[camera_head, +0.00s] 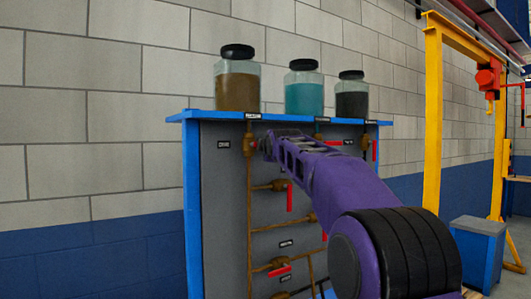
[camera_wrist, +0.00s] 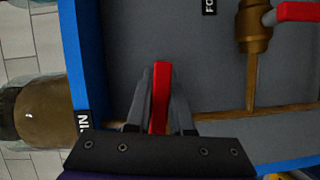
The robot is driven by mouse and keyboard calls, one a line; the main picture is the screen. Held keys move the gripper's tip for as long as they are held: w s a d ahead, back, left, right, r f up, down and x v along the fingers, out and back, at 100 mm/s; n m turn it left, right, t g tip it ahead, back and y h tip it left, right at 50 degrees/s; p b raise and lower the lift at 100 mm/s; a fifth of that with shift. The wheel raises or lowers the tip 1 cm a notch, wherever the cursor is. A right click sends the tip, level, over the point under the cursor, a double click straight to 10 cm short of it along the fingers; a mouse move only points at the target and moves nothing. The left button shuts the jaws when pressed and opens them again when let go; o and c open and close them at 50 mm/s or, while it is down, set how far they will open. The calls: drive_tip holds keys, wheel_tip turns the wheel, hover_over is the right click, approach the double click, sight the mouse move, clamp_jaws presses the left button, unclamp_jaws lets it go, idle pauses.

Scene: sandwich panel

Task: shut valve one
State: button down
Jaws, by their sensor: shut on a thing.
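A grey panel (camera_head: 222,215) with a blue frame carries brown pipes and several brass valves with red handles. My gripper (camera_head: 268,146) is at the upper left valve (camera_head: 250,147), below the jar of brown liquid. In the wrist view my gripper (camera_wrist: 160,105) is shut on a red valve handle (camera_wrist: 161,88), with one grey finger on each side. The handle's valve body is hidden behind the gripper. The labels are too small or cut off to tell which valve is valve one. Another valve (camera_wrist: 254,28) with a red handle (camera_wrist: 298,11) shows at the upper right there.
A brown jar (camera_head: 237,85), a teal jar (camera_head: 304,95) and a dark jar (camera_head: 351,100) stand on the panel's blue top. More red handles (camera_head: 289,197) stick out below my arm. A yellow frame (camera_head: 432,110) and a blue box (camera_head: 477,245) stand to the right.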

drive_tip(key=shift+r+n+t, duration=0.3)
drive_tip(key=shift+r+n, duration=0.15)
drive_tip(key=shift+n, duration=0.35)
drive_tip(key=c, duration=0.8)
unclamp_jaws()
